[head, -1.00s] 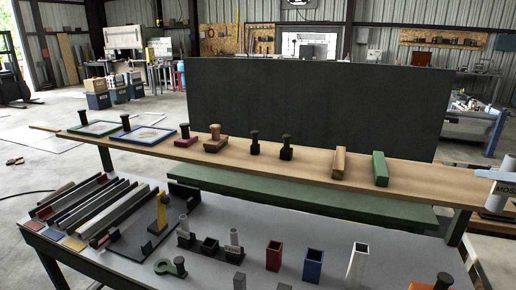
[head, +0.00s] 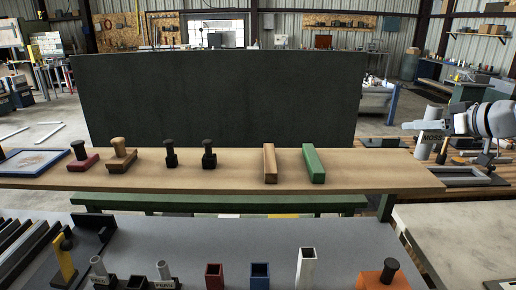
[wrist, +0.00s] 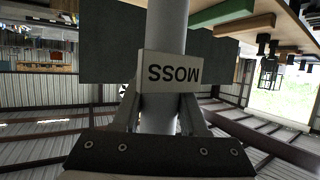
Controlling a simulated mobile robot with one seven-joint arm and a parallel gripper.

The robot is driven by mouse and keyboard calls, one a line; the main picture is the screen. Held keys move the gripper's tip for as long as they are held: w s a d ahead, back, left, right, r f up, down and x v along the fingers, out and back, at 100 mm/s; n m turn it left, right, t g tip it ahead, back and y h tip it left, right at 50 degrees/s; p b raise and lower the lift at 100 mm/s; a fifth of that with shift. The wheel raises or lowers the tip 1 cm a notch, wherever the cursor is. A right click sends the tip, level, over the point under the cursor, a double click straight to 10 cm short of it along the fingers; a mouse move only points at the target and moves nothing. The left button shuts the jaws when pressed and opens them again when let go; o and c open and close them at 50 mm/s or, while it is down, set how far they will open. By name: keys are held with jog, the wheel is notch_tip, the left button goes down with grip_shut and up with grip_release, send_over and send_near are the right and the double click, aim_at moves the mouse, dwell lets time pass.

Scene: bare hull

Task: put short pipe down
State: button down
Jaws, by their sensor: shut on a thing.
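The short pipe (head: 428,150) is a plain grey cylinder at the right of the head view, held roughly upright with a slight tilt. In the wrist view the pipe (wrist: 166,25) runs up the middle of the picture. My gripper (head: 432,126) is shut on it, and the gripper's fingers show on both sides of the pipe in the wrist view (wrist: 168,105). A pale block marked MOSS (wrist: 171,72) sits in front of the pipe and hides part of it. In the head view the pipe appears over or beside the right end of the wooden shelf; I cannot tell its height.
The wooden shelf (head: 350,178) holds a green block (head: 313,164), a wood block (head: 270,163) and several dark-knobbed pieces. A pale table (head: 460,235) at the right has a bare top. The grey bench (head: 340,238) in front carries several square tubes. A dark panel (head: 215,95) stands behind.

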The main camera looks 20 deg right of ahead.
jog(key=shift+w+d+f+p, duration=0.2)
jog(key=shift+w+f+p, duration=0.35)
jog(key=shift+w+f, duration=1.35)
jog(key=shift+w+d+f+p, duration=0.15)
jog(key=shift+w+f+p, duration=0.35)
jog(key=shift+w+f, duration=1.35)
jog(key=shift+w+d+f+p, duration=0.2)
jog(key=shift+w+f+p, duration=0.35)
jog(key=shift+w+f, duration=1.35)
jog(key=shift+w+r, duration=0.1)
jog(key=shift+b, duration=0.3)
jog(key=shift+c, duration=2.2)
grip_release()
